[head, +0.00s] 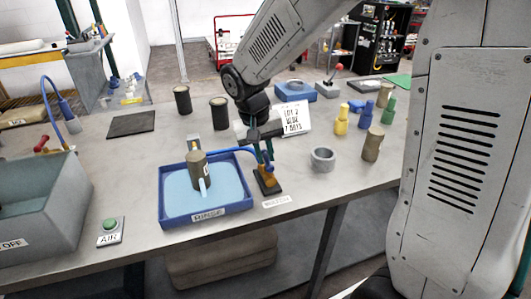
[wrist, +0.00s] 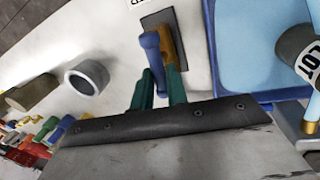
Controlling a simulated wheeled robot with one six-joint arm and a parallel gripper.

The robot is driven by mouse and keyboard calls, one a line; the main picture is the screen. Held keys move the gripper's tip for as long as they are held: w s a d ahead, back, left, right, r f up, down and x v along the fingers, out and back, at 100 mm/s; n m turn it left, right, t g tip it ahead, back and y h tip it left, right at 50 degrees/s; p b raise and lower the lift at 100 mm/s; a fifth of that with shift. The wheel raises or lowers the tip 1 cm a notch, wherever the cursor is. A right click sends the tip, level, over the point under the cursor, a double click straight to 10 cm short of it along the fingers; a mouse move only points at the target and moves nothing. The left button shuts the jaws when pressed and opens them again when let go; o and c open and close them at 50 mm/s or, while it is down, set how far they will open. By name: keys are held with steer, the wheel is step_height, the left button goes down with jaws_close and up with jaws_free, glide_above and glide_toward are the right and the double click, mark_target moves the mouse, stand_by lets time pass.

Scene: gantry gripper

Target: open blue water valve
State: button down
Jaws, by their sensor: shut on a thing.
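The blue water valve stands on a small dark base plate (head: 268,188) right of the rinse tray. Its brass body (head: 266,176) is upright, and a blue hose (head: 228,151) runs from it over the tray. In the wrist view its blue handle (wrist: 153,50) reaches from the brass body (wrist: 166,42) in between my fingers. My gripper (head: 266,158) is above the valve, with its green fingers shut on the handle; it also shows in the wrist view (wrist: 157,90). The arm partly hides the handle in the head view.
The blue rinse tray (head: 163,207) holds water and a labelled brown cylinder (head: 198,171). A grey ring (head: 322,160) and another brown cylinder (head: 372,143) stand to the right. Yellow and green bottles, a lot sign (head: 294,117) and dark cups (head: 182,99) stand behind. A grey bin (head: 60,205) is at left.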

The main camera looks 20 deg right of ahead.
steer(key=shift+n, duration=0.5)
stand_by(0.3)
steer(key=c, duration=1.4)
jaws_free()
steer(key=shift+a, duration=0.1)
step_height(320, 180, up, 8)
steer(key=a, duration=0.1)
steer(key=shift+a+f, duration=0.15)
steer(key=shift+a, duration=0.1)
steer(key=shift+n, duration=0.3)
